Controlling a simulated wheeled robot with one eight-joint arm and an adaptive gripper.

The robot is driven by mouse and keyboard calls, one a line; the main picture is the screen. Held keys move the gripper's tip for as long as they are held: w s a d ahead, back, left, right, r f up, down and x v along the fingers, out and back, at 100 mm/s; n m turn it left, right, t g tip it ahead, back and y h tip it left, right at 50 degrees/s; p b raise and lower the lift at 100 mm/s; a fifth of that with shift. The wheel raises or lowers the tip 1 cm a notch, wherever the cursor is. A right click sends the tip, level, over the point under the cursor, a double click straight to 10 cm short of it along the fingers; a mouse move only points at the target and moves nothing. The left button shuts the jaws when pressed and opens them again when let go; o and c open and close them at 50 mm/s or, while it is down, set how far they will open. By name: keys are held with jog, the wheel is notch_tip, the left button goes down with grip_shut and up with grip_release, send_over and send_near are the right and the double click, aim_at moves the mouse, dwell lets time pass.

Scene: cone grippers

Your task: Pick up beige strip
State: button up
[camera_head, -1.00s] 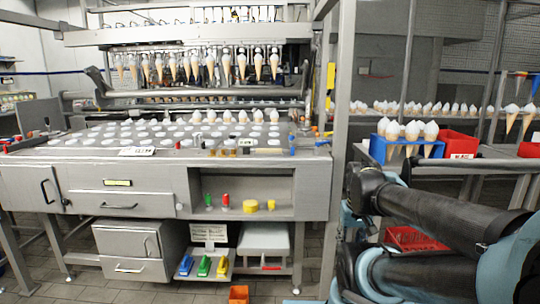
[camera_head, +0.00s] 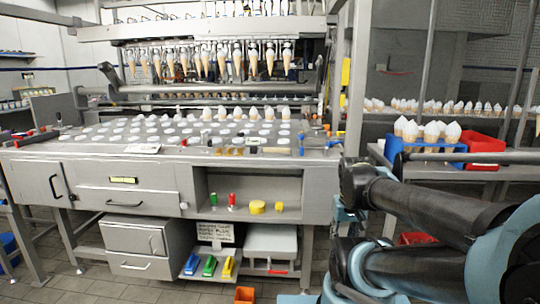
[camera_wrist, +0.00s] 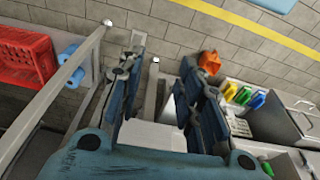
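I cannot clearly pick out a beige strip. Small tan pieces (camera_head: 229,151) lie near the front edge of the steel machine top (camera_head: 60,152) in the head view, too small to tell their shape. A pale label-like piece (camera_head: 142,149) lies to their left. My gripper (camera_wrist: 163,72) shows in the wrist view with its two dark fingers apart, pointing down toward the tiled floor. I see nothing held between the fingertips. The gripper is not visible in the head view, where my arm fills the lower right.
An open shelf under the machine top holds yellow blocks (camera_head: 257,207). An orange box (camera_head: 245,295) stands on the floor. A blue cone rack (camera_head: 440,157) and red bin (camera_head: 482,146) stand at right. A metal rail (camera_wrist: 60,85) runs close left of my gripper.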

jog(key=shift+r, duration=1.35)
notch_tip(320, 180, up, 34)
jog(key=n+g, duration=0.2)
jog(key=n, duration=1.5)
send_over(277, 152)
jog(key=w, duration=0.1)
jog(key=f, duration=1.6)
jog(key=shift+s+a+f, duration=0.1)
jog(key=shift+a, duration=0.3)
jog(key=shift+c, duration=0.3)
grip_shut()
